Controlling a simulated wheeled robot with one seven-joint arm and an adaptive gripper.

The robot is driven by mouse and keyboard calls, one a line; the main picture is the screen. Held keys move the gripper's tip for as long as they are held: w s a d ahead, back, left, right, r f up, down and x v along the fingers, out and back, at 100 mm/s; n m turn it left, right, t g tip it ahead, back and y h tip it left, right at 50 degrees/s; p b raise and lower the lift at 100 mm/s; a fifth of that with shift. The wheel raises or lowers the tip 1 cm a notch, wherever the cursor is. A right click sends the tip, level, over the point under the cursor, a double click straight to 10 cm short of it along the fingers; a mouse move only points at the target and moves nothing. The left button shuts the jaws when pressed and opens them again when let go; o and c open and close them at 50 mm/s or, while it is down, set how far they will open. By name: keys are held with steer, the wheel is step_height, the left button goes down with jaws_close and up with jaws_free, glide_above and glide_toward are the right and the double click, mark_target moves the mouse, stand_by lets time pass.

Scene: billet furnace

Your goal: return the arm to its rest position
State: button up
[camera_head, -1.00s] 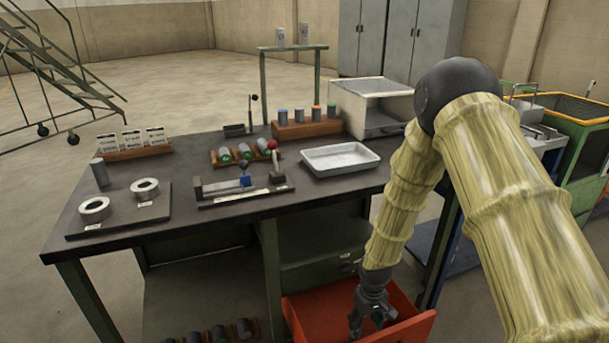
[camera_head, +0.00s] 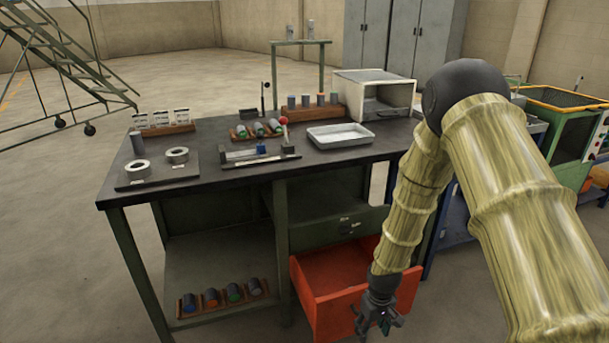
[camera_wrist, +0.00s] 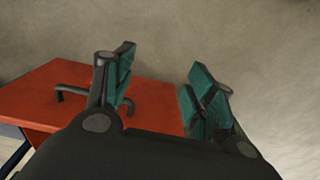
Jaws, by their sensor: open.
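My arm hangs down at the right of the head view in yellowish, ribbed sleeves. My gripper (camera_head: 378,322) is low, in front of the red open drawer (camera_head: 335,322) of the workbench, and points downward. In the wrist view my gripper (camera_wrist: 158,98) has its two green-padded fingers spread apart with nothing between them. The red drawer front (camera_wrist: 40,95) with a dark handle shows behind the left finger, and bare floor lies beyond.
The dark workbench (camera_head: 225,190) carries a white tray (camera_head: 340,136), two rings, a small fixture and racks of cylinders. A white box-like oven (camera_head: 372,95) stands at its back right. A lower shelf holds a rack of several cylinders (camera_head: 223,298). Open floor lies left.

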steer(key=s+f+m+b, duration=0.2)
steer(key=s+f+b, duration=0.3)
steer(key=s+f, duration=1.15)
steer(key=s+d+f+m+b, duration=0.1)
steer(key=s+d+b, duration=0.1)
steer(key=s, duration=0.7)
steer(key=s+d+f+m+b, duration=0.1)
steer(key=s+b, duration=0.1)
steer(key=s, duration=0.7)
step_height(320, 180, up, 24)
steer(key=p, duration=2.4)
steer(key=shift+s+d+r, duration=0.15)
